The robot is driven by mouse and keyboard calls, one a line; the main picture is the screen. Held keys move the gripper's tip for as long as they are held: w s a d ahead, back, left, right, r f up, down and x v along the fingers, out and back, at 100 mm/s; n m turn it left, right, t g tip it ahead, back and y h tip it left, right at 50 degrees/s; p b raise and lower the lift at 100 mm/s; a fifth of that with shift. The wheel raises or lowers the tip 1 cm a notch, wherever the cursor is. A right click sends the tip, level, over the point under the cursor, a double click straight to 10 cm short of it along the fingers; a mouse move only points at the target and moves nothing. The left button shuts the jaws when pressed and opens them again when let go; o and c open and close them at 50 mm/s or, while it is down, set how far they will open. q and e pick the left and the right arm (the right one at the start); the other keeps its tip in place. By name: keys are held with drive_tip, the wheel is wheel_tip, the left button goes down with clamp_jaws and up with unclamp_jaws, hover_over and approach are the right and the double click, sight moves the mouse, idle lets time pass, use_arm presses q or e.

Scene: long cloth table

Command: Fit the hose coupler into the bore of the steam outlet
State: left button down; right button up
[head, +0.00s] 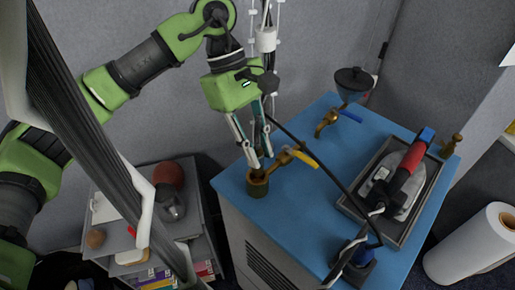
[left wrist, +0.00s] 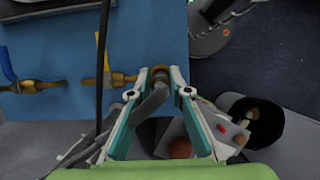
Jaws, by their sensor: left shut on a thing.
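The steam outlet (head: 258,185) is a brass cup at the near left edge of the blue top, joined to a brass valve with a yellow lever (head: 301,158). My left gripper (head: 259,163) points down just above the outlet, shut on the hose coupler. The coupler is mostly hidden by the fingers in the head view. In the left wrist view the grey coupler (left wrist: 152,104) lies between the fingers (left wrist: 159,88), its far end at the brass ring of the outlet (left wrist: 160,70). I cannot tell whether its end is inside the bore. My right gripper is not in view.
The blue top (head: 300,220) also bears a brass tap with a blue lever (head: 328,122), a hopper (head: 353,82) and an iron (head: 402,175) in a tray (head: 358,213). A dark hose (head: 325,172) crosses the top. Shelves (head: 120,190) stand lower left, a white roll (head: 470,243) right.

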use_arm(q)
drive_tip(key=shift+b, duration=0.65)
idle(1.0)
drive_tip(key=shift+f+b, duration=2.1)
drive_tip(key=shift+f, duration=0.1)
drive_tip(key=c, duration=1.8)
unclamp_jaws()
drive_tip(key=shift+r, duration=0.1)
drive_tip(key=v, duration=1.2)
drive_tip(key=shift+s, duration=0.1)
